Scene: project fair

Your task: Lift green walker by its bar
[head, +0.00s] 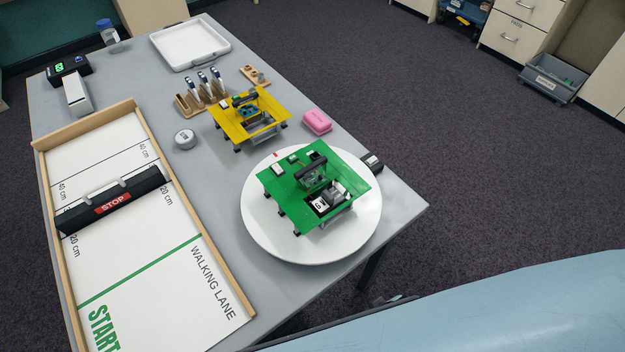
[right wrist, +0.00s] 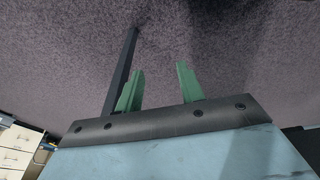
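The green walker (head: 281,187) stands on a round white turntable-like disc (head: 262,235) near the table's right front corner in the head view. Its dark bar (head: 311,167) rises above the green plate, with small electronic parts around it. No gripper is near it. In the right wrist view my right gripper (right wrist: 157,88) has its two green fingers apart with nothing between them, over the carpet. My left gripper is not in view.
A yellow walker (head: 228,122) stands just behind the disc. A pink block (head: 317,122) and a small dark device (head: 372,162) lie nearby. The wooden-edged walking lane (head: 180,285) with a black STOP barrier (head: 112,203) fills the left. A white tray (head: 190,45) lies at the back.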

